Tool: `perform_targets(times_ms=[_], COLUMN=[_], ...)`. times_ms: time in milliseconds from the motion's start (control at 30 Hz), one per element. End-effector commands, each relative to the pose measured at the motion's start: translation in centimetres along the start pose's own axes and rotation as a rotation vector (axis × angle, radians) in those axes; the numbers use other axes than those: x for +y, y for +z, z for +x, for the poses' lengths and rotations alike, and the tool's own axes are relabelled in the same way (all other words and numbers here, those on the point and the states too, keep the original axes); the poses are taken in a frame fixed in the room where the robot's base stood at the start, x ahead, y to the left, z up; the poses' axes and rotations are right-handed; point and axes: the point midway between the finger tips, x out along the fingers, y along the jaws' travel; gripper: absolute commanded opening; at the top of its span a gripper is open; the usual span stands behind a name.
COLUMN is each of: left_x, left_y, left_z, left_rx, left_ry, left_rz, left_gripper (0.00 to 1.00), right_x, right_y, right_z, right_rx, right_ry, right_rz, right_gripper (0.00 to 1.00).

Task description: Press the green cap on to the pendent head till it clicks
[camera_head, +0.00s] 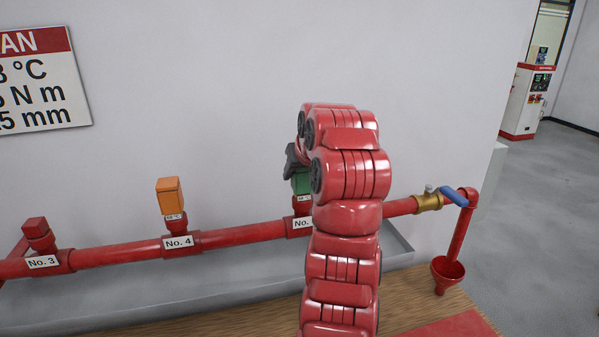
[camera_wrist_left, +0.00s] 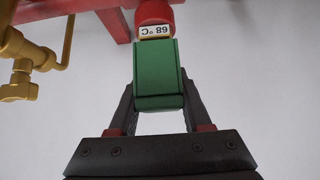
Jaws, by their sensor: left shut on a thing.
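The green cap (camera_wrist_left: 160,80) is between the two fingers of my left gripper (camera_wrist_left: 158,110), which is shut on it. In the wrist view the cap's far end meets a small white 68 °C label and a red fitting (camera_wrist_left: 154,13) on the red pipe. Whether the cap is fully seated on the head cannot be told. In the head view the green cap (camera_head: 301,182) shows as a small part beside my red arm, above the rightmost numbered tee (camera_head: 299,223). My arm hides most of the gripper (camera_head: 292,164) there. My right gripper is not in view.
An orange cap (camera_head: 168,197) sits on the No. 4 tee, and a bare red fitting (camera_head: 38,231) is at No. 3. A brass valve with a blue lever (camera_head: 453,196) and a red funnel (camera_head: 447,270) are right. A grey trough (camera_head: 110,300) runs below the pipe (camera_head: 240,235).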

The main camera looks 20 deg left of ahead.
Motion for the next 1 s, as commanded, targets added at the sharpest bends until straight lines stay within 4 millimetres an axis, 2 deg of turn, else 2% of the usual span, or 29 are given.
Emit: perform_targets(times_ms=[167,200,367,667,1000], left_x=[0.0,0.0,0.0,0.0,0.1], left_y=[0.4,0.3,0.3,0.2,0.2], left_z=[0.4,0.3,0.3,0.1,-2.7], left_rx=[0.0,0.0,0.0,0.0,0.0], left_ry=[0.0,0.0,0.0,0.001,0.002], left_rz=[0.0,0.0,0.0,0.0,0.001], left_gripper=[0.0,0.56,0.84,0.84,0.84], right_x=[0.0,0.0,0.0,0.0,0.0], right_y=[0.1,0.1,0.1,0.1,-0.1], right_z=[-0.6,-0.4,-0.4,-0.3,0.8], right_rx=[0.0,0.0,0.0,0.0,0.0], right_ry=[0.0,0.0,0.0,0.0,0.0], right_rz=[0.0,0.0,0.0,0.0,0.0], right_gripper=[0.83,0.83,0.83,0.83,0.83])
